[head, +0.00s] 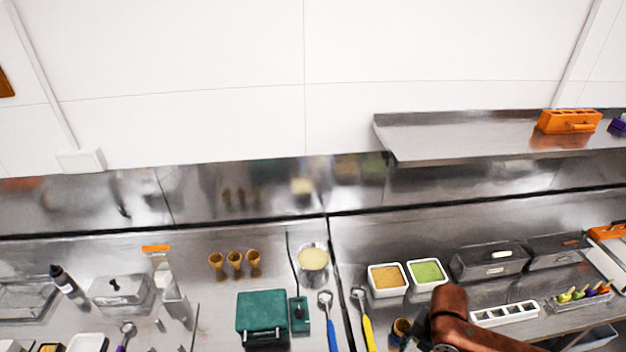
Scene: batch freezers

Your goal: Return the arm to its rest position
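My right arm (456,318), reddish brown, comes in at the bottom edge right of centre, over the front of the steel counter. Dark parts (409,341) beside it at the bottom edge seem to belong to my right gripper; they are small and cut off, so I cannot tell whether it is open or shut. A small brown, round-rimmed thing (402,326) shows right by these dark parts; I cannot tell whether it is held. My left arm and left gripper are out of view.
Two square tubs, tan (388,279) and green (427,274), stand behind my arm. A white holder (504,313) is to its right. Blue (332,335) and yellow (367,332) handled scoops, a green box (262,312) and three cones (235,260) lie left. A steel shelf (450,132) overhangs.

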